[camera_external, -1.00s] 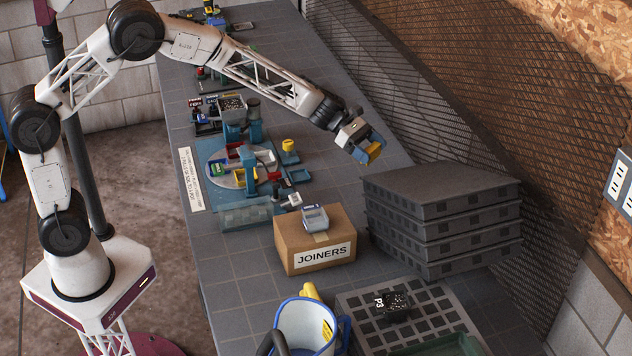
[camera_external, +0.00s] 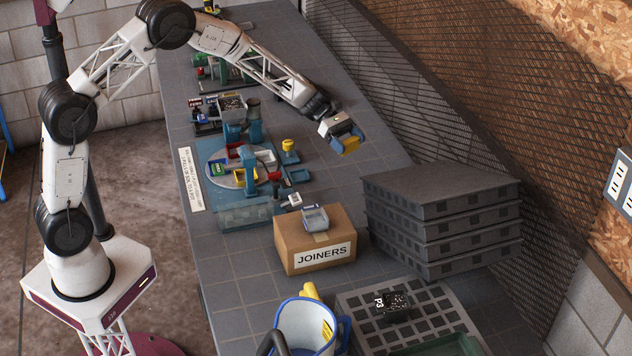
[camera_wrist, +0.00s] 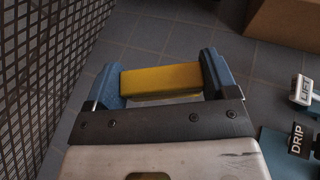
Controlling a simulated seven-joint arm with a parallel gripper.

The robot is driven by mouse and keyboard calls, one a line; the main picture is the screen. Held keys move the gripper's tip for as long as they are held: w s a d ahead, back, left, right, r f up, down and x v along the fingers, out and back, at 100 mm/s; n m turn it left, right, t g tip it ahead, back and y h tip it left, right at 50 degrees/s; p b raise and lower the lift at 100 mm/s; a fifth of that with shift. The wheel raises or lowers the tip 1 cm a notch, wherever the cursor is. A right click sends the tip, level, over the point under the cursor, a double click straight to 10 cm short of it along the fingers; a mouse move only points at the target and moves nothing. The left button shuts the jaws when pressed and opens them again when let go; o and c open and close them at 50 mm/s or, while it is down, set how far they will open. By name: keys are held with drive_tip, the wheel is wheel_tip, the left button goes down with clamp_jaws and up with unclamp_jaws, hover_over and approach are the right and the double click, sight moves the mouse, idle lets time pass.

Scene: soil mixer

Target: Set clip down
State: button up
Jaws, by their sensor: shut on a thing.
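In the wrist view the clip (camera_wrist: 160,79) lies crosswise between the two blue fingertips of my gripper (camera_wrist: 162,74). The clip appears raised above the bench, with bare grey tiles beyond it. Its underside is hidden.
A cardboard JOINERS box (camera_external: 315,258) with a small grey tray on top stands near the stack of dark trays (camera_external: 445,215). The mixer station (camera_external: 232,165) with coloured bins is to the left. A mesh wall (camera_wrist: 40,75) runs close by. The bench around the gripper is clear.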

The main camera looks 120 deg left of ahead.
drive_tip(key=s, duration=0.2)
hover_over(328, 194)
drive_tip(key=shift+f, duration=1.45)
drive_tip(key=shift+f, duration=3.1)
drive_tip(key=shift+f, duration=0.1)
drive_tip(key=shift+f, duration=1.8)
drive_tip(key=shift+f, duration=0.1)
